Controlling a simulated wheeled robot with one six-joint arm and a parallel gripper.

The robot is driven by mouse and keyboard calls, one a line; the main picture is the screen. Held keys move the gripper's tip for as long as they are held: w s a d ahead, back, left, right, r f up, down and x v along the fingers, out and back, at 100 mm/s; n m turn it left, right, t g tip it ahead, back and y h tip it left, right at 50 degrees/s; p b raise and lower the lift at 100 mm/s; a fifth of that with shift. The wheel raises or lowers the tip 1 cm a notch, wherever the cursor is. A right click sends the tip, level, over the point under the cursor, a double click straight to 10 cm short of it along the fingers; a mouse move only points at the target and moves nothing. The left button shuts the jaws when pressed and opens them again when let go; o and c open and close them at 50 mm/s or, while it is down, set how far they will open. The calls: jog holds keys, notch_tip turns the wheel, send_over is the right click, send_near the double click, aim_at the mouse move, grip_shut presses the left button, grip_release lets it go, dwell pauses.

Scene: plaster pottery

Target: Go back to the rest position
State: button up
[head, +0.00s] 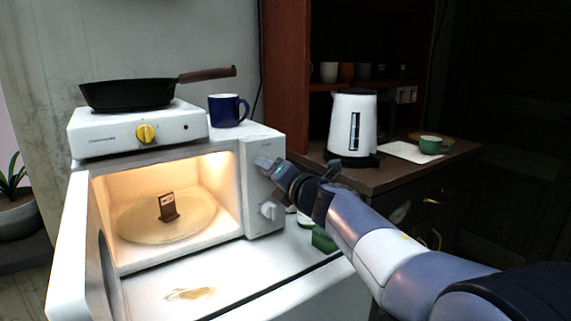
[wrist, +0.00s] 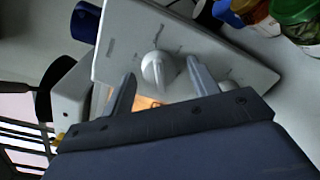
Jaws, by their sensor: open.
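My gripper (head: 268,168) is in front of the microwave's control panel (head: 262,152), at the right of the open cavity. In the wrist view my gripper (wrist: 160,82) has its two fingers apart, with a white knob (wrist: 158,68) of the panel showing between them. Nothing is held between the fingers. My arm reaches in from the lower right of the head view. Whether a finger touches the panel cannot be told.
The microwave door (head: 83,255) stands open at the left. Inside, a small brown object (head: 168,206) sits on the lit turntable (head: 137,226). A hot plate (head: 100,138) with a black pan (head: 128,93) and a blue mug (head: 223,111) are on top. A white kettle (head: 350,124) stands at right.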

jog(key=shift+s+d, duration=0.1)
jog(key=shift+s, duration=0.05)
jog(key=f+p+v, duration=0.1)
jog(key=v, duration=0.9)
jog(key=w+a+m+y+p, duration=0.1)
jog(key=w+m+p, duration=0.3)
jog(key=m, duration=0.6)
jog(key=w+a+m+p, duration=0.4)
jog(key=w+m+p, duration=0.1)
jog(key=m+p, duration=0.4)
jog(key=shift+r+m+g+y, duration=0.4)
jog(key=shift+m, duration=0.5)
